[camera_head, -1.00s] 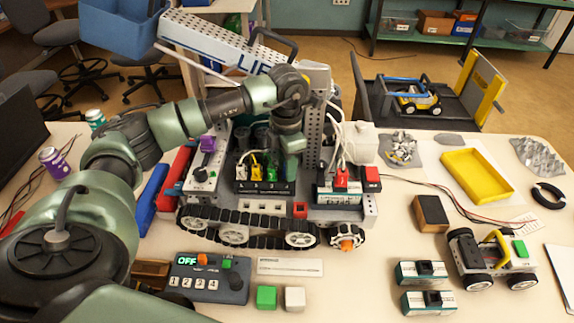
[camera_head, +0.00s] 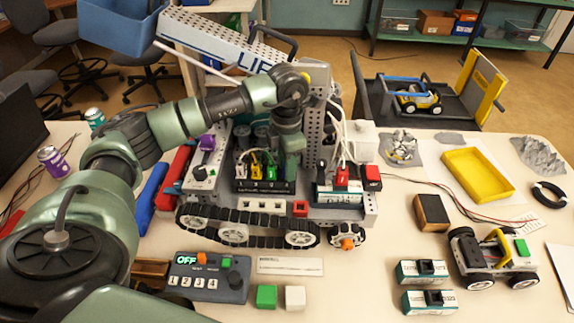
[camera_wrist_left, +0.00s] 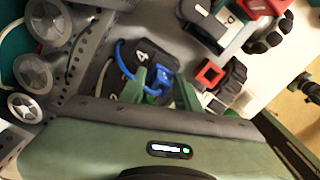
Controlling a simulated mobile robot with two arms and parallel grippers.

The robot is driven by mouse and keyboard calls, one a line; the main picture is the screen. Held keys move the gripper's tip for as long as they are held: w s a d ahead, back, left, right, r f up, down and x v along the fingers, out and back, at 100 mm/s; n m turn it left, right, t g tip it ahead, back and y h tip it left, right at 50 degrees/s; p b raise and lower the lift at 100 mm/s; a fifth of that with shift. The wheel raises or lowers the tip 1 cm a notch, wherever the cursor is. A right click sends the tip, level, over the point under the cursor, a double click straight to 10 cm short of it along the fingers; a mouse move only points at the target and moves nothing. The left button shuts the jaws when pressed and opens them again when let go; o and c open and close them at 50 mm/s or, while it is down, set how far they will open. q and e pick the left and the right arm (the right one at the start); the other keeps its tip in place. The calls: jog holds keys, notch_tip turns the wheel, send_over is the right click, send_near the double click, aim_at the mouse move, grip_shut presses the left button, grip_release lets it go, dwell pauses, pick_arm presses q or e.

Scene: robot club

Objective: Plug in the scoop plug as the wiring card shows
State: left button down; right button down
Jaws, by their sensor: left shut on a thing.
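A dark numbered socket block (camera_head: 262,187) sits on the tracked robot (camera_head: 250,222). White (camera_head: 241,171), yellow (camera_head: 255,168) and green (camera_head: 270,172) plugs stand at it. My left gripper (camera_head: 290,160) reaches down at the block's right end. In the left wrist view my left gripper (camera_wrist_left: 165,97) is shut on a blue plug (camera_wrist_left: 158,92) with a blue cable, beside the block's number 4 (camera_wrist_left: 143,57). Whether the plug is seated I cannot tell; the head view hides it. I cannot tell which thing is the wiring card. My right gripper is not in view.
A control box (camera_head: 207,278) reading OFF stands in front of the tracked robot, beside green (camera_head: 266,297) and white (camera_head: 295,297) cubes. A perforated upright (camera_head: 316,115) rises close beside my gripper. A small wheeled car (camera_head: 492,258) and yellow tray (camera_head: 477,175) are at right.

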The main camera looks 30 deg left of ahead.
pick_arm(q)
jog(key=shift+f+b, duration=0.4)
jog(key=shift+f, duration=0.1)
dwell(1.2)
jog(key=c, duration=0.9)
grip_release()
jog(key=shift+c, duration=0.2)
jog(key=shift+r+p, duration=1.9)
jog(key=shift+r, duration=1.2)
jog(key=shift+f, duration=0.1)
